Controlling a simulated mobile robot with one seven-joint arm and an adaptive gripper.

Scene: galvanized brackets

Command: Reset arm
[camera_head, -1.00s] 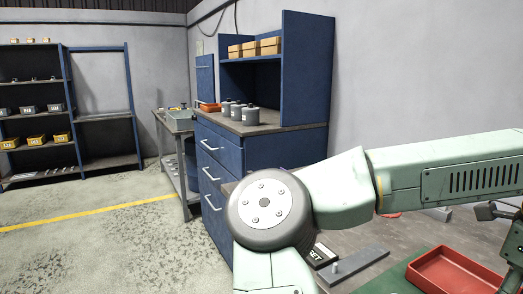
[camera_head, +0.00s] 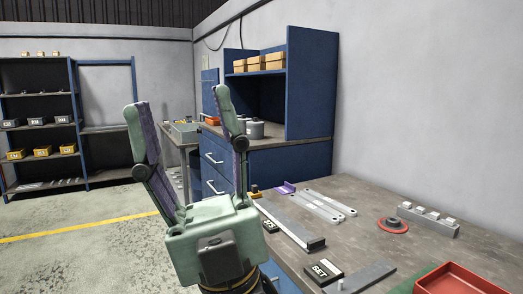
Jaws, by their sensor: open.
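My gripper (camera_head: 180,106) stands upright in the left middle of the head view. Its two long green fingers point up and are spread wide apart, with nothing between them. The gripper's body is in front of the blue drawer cabinet (camera_head: 216,160) and the left end of the workbench (camera_head: 370,205). The rest of my arm is mostly out of view below. I cannot tell the gripper's height above the bench.
Shelves (camera_head: 70,120) stand at the back left.

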